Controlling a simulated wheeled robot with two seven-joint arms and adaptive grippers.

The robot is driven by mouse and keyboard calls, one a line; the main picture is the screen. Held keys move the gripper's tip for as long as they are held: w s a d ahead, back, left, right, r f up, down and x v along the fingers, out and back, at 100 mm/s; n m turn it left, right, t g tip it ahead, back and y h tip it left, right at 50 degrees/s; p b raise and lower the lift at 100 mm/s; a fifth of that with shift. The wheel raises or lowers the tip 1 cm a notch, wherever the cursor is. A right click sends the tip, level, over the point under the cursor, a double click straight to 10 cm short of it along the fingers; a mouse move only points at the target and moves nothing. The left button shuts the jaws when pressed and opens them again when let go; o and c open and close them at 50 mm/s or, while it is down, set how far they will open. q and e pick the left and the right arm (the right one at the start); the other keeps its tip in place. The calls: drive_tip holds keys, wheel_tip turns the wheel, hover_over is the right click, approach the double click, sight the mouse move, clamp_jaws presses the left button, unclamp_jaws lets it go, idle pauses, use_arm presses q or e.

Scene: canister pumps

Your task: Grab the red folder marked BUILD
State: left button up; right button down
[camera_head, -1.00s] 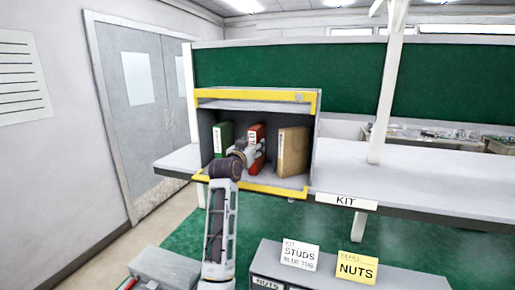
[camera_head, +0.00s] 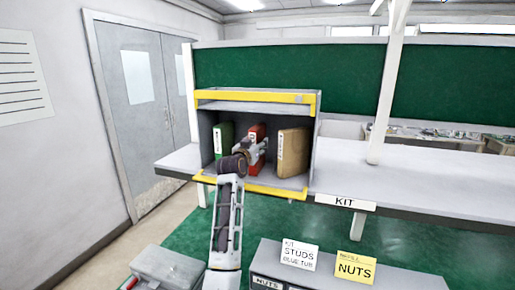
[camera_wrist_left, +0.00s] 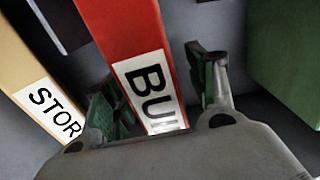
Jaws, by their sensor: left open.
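The red folder (camera_head: 258,133) stands in the yellow-edged shelf box, between a green folder (camera_head: 224,140) and a tan folder (camera_head: 293,152). In the left wrist view the red folder (camera_wrist_left: 122,28) carries a white label reading "BUI", its lower end hidden by my gripper. My left gripper (camera_head: 255,150) reaches into the box in front of the red folder. In the left wrist view the left gripper (camera_wrist_left: 160,95) is open, one finger on each side of the red folder. The tan folder (camera_wrist_left: 28,85) there has a label reading "STOR". My right gripper is not in view.
The shelf box (camera_head: 262,190) stands on a long grey counter (camera_head: 420,188) with a "KIT" sign (camera_head: 345,201). The green folder (camera_wrist_left: 285,60) is close to one finger in the wrist view. A lower cabinet bears "STUDS" (camera_head: 299,255) and "NUTS" (camera_head: 356,267) cards.

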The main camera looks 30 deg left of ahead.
use_arm(q)
drive_tip(key=shift+x, duration=1.1)
drive_tip(key=c, duration=1.2)
